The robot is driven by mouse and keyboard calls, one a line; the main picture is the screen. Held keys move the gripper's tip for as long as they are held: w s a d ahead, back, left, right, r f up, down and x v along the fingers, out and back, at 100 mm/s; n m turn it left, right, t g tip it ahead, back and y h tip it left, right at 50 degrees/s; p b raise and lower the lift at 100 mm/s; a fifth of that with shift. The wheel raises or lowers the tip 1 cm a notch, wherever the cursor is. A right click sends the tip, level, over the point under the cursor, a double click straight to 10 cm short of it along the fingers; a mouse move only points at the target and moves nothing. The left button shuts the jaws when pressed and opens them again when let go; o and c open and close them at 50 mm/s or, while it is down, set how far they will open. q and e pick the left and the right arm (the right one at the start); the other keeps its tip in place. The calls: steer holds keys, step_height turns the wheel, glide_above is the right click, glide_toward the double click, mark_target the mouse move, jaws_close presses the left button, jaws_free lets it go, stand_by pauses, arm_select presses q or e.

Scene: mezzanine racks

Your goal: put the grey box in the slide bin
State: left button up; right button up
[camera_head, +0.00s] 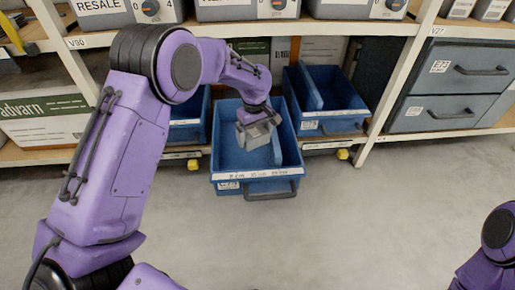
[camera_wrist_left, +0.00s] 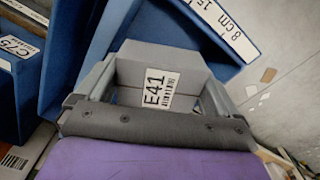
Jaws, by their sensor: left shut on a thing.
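The grey box (camera_head: 256,136) is held between the fingers of my left gripper (camera_head: 257,118), which reaches down over the blue slide bin (camera_head: 229,163). The bin sticks out from the lower shelf, with a handle on its front and a divider toward its right side. In the left wrist view the box (camera_wrist_left: 158,66) shows an E41 label between the two fingers (camera_wrist_left: 155,92), with the blue bin (camera_wrist_left: 137,24) beyond it. I cannot tell whether the box touches the bin floor. My right gripper is out of view.
Another blue bin (camera_head: 334,122) stands to the right, and one (camera_head: 188,126) is partly hidden to the left. Grey drawers (camera_head: 446,111) sit at the far right, with a rack post (camera_head: 393,84) before them. The floor in front is clear.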

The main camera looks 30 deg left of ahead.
arm_select(q)
steer(key=w+a+f+n+p, duration=0.1)
steer(key=a+f+n+p, duration=0.15)
steer(key=a+n, duration=0.65)
steer(key=n+b, duration=0.4)
steer(key=b, duration=0.3)
glide_toward(235, 167)
step_height(235, 167, down, 6)
steer(key=b, duration=0.4)
steer(key=shift+a+r, duration=0.1)
steer(key=shift+r, duration=0.1)
steer(key=shift+f, duration=0.25)
steer(key=shift+r, duration=0.2)
steer(key=o, duration=0.7)
steer(key=shift+f, duration=0.15)
step_height(235, 167, up, 12)
steer(key=p, duration=0.5)
